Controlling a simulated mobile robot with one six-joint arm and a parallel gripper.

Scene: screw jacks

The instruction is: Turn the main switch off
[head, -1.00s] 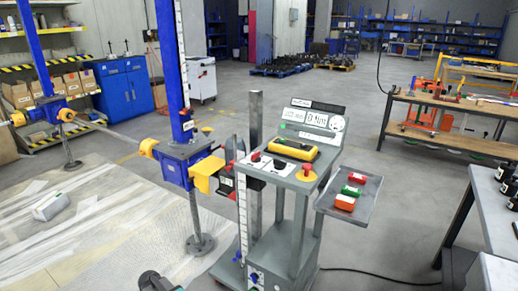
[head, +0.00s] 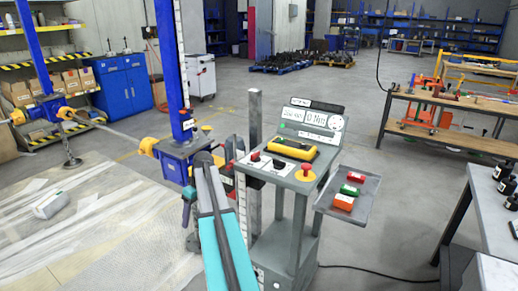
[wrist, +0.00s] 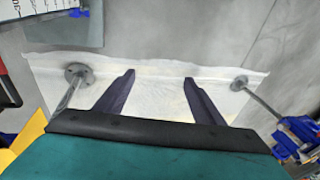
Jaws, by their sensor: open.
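The grey control console (head: 293,190) stands in the middle of the head view. Its top carries a small red knob (head: 255,156), a black knob (head: 279,163) and a red mushroom button on a yellow base (head: 305,173). I cannot tell for sure which control is the main switch. In the wrist view my gripper (wrist: 160,82) is open and empty, its two dark fingers well apart above a pale floor sheet. In the head view my arm reaches up left of the console, its end before the blue jack; the fingers are hidden there. No switch is clear in the wrist view.
The blue screw jack (head: 175,160) stands close left of the console. A yellow pendant (head: 293,149) lies on the console top. A side tray (head: 335,210) holds red and green boxes. A pale sheet (head: 100,230) covers the floor at left; workbenches stand at right.

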